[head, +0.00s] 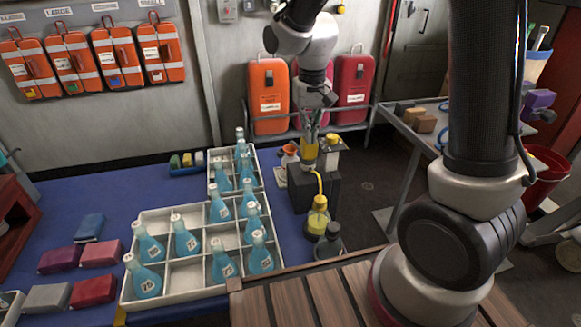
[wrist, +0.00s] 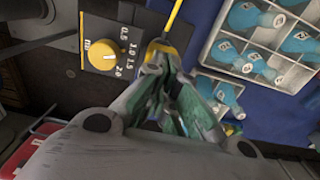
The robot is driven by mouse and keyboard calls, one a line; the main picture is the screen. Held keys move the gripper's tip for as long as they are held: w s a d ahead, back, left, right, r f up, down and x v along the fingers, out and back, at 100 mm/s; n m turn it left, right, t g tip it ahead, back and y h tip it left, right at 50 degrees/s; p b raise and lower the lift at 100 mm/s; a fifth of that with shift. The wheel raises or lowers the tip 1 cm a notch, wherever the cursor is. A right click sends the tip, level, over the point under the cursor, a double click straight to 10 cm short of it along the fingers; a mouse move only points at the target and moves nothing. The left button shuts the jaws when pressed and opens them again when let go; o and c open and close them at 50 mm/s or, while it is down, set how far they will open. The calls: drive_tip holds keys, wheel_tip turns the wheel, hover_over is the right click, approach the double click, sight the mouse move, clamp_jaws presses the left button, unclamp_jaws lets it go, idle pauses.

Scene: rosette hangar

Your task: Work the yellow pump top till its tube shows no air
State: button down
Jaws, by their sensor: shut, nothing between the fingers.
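The yellow pump top (head: 309,158) stands on a dark block (head: 318,192) right of the bottle trays. In the wrist view, part of the yellow top (wrist: 161,47) shows just past my fingertips. My gripper (head: 311,138) is shut and empty, pointing down right over the top; it also shows in the wrist view (wrist: 163,72). I cannot tell whether the fingertips touch it. A yellow tube (head: 318,184) runs from the pump down to a yellow-filled bottle (head: 317,216). The tube (wrist: 173,14) is seen only in part in the wrist view; whether it holds air is too small to tell.
A yellow dial (wrist: 101,55) with numbers sits beside the pump top. White divided trays (head: 160,213) hold several blue bottles to the left. A dark bottle (head: 329,244) stands in front of the yellow one. Orange and red cases (head: 268,97) stand behind.

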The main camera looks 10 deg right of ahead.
wheel_tip(320, 180, up, 10)
drive_tip(key=shift+r, duration=0.25)
idle(0.9)
drive_tip(key=c, duration=2.2)
unclamp_jaws()
